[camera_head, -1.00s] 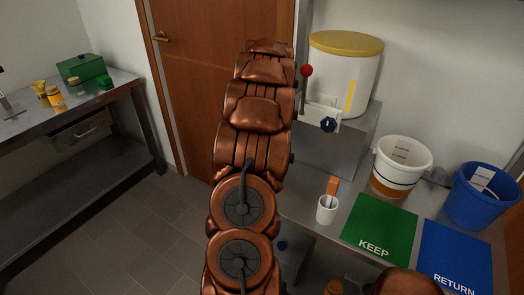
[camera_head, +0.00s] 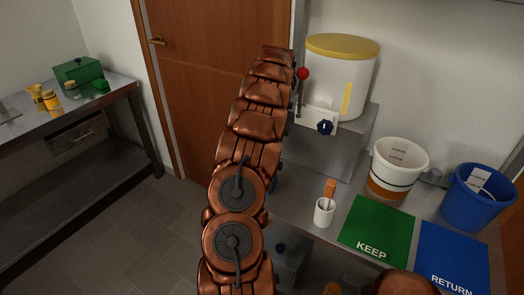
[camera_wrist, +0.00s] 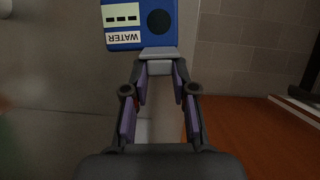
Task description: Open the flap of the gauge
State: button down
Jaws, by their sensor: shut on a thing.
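The gauge (camera_wrist: 139,38) is a blue box in the wrist view, at the top middle. Its face shows an upside-down WATER label, a small panel with dark dashes and a dark round spot. A grey flap-like piece (camera_wrist: 160,53) sits at the lower edge of the box in the picture. My gripper (camera_wrist: 161,72) has its fingertips closed on this grey piece from both sides. How far the piece is swung cannot be told. In the head view my arm hides the gauge and my gripper.
A white tank with a yellow lid (camera_head: 341,75) stands on a grey stand right of my arm. A white cup (camera_head: 324,212), green KEEP mat (camera_head: 377,228), blue RETURN mat (camera_head: 452,262) and two buckets lie further right. A wooden door (camera_head: 205,75) stands behind my arm.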

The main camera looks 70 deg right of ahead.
dwell(0.4)
jog(key=c, duration=0.9)
grip_release()
jog(key=shift+a+r+h, duration=0.1)
jog(key=shift+a+h, duration=0.2)
jog(key=shift+h, duration=0.2)
jog(key=shift+w+a+r+h, duration=0.15)
jog(key=shift+a+h, duration=0.25)
jog(key=shift+h, duration=0.25)
jog(key=shift+s+a+r+h, duration=0.15)
jog(key=shift+a+h, duration=0.2)
jog(key=shift+h, duration=0.3)
jog(key=shift+w+a+g+h+p, duration=0.1)
jog(key=shift+a+g+h+p, duration=0.1)
jog(key=shift+a+h, duration=0.35)
jog(key=shift+w+a+g+h+p, duration=0.15)
jog(key=shift+a+h, duration=0.1)
jog(key=shift+h, duration=0.6)
jog(key=shift+a+f+h+p, duration=0.15)
jog(key=shift+a+h, duration=0.2)
jog(key=shift+h, duration=0.3)
jog(key=shift+a+r+h+p, duration=0.15)
jog(key=shift+a+h, duration=0.2)
jog(key=shift+h, duration=0.3)
